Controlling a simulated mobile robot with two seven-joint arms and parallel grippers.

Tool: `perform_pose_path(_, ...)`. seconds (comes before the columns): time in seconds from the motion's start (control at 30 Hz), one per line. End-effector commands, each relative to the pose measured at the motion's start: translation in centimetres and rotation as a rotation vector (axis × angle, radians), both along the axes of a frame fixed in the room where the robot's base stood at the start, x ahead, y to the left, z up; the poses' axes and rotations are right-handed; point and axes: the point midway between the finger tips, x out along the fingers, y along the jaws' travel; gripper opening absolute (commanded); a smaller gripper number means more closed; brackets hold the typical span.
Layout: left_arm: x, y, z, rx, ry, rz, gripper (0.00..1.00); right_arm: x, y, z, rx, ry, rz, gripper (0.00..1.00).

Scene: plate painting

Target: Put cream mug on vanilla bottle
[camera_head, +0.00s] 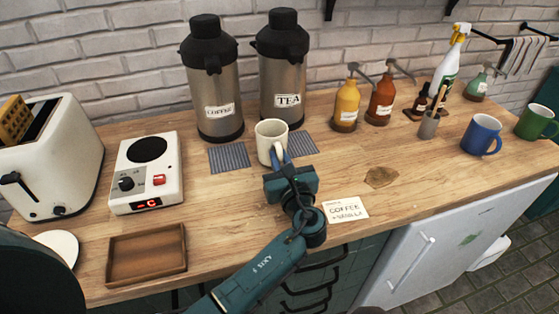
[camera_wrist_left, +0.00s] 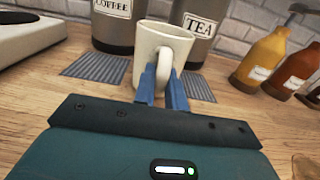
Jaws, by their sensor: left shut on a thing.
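The cream mug (camera_head: 271,142) is upright in front of the coffee and tea dispensers, between two striped mats. It also shows in the left wrist view (camera_wrist_left: 157,47). My left gripper (camera_head: 280,160) is shut on its handle, with blue fingers (camera_wrist_left: 162,86) either side of it. I cannot tell whether the mug touches the counter. A yellow pump bottle (camera_head: 346,104) and an orange-brown pump bottle (camera_head: 381,101) stand to the right by the wall. Their labels are too small to read, so I cannot tell which is vanilla. My right gripper is not in view.
Coffee (camera_head: 214,95) and tea (camera_head: 281,85) dispensers stand behind the mug. A hot plate (camera_head: 146,190), toaster (camera_head: 60,150) and brown tray (camera_head: 112,270) are left. A coffee and vanilla card (camera_head: 345,209) lies front right. Blue (camera_head: 480,133) and green (camera_head: 533,121) mugs are far right.

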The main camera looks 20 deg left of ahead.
Motion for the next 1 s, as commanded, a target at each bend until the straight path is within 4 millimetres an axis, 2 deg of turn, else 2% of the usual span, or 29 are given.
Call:
perform_pose_path(0.6, 0.0, 0.0, 6.3, -0.002, -0.006, 0.0, 0.0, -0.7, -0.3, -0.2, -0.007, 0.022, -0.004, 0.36)
perform_pose_path(1.0, 0.0, 0.0, 8.8, -0.001, -0.006, 0.001, 0.0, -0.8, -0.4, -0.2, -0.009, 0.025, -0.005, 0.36)
